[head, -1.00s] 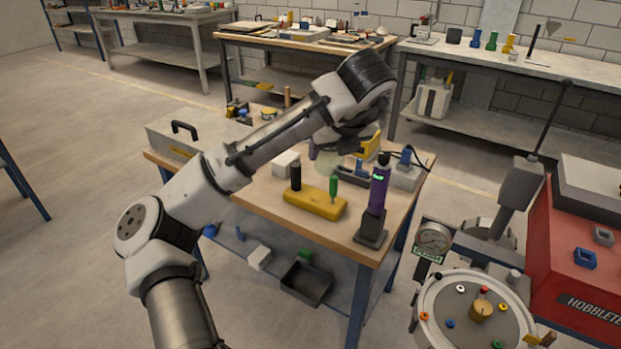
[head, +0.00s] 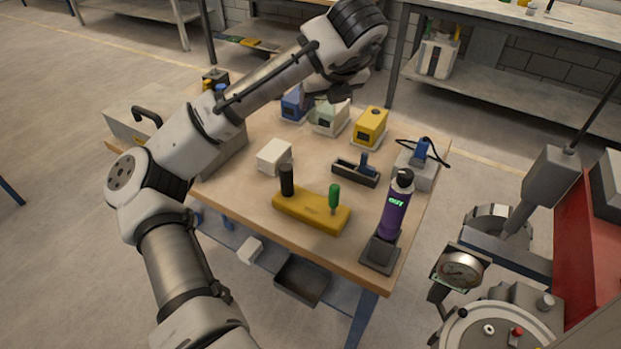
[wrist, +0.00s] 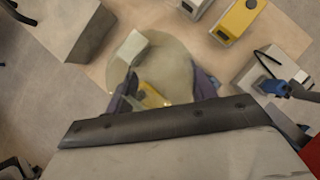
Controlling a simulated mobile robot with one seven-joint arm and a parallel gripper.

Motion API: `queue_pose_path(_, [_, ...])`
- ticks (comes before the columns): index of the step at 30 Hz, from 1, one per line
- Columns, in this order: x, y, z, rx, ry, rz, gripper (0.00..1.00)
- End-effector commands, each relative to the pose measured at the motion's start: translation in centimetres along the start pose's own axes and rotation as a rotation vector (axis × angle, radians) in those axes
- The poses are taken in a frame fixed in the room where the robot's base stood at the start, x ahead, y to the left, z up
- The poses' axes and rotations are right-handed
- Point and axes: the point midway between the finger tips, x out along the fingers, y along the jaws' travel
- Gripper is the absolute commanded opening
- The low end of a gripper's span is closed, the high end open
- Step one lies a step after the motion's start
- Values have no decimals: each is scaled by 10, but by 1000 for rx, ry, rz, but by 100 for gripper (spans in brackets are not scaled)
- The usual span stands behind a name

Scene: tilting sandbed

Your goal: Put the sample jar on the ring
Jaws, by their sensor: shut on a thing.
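The sample jar appears to be the pale, see-through round thing (wrist: 165,65) in the wrist view. My gripper (wrist: 163,93) is shut on it, with a dark finger at each side. A white block and a yellow block show through or past it. In the head view my gripper (head: 345,90) is high over the far part of the wooden bench, and my wrist hides most of the jar. I cannot make out the ring for certain. A round, pale plate (head: 470,338) with small coloured knobs is cut off at the lower right.
The bench (head: 235,205) holds a yellow block with black and green pegs (head: 310,209), a purple cylinder on a black stand (head: 395,215), a white block (head: 274,156), and a yellow box (head: 370,126). A dial gauge (head: 460,269) and grey lever post (head: 545,185) stand at right.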

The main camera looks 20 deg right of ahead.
Motion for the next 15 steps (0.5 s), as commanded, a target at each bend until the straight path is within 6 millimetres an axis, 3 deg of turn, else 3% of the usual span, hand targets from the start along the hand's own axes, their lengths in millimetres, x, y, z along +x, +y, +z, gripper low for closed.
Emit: queue_pose_path(15, [107, 0, -70, 1, 4, -1, 32])
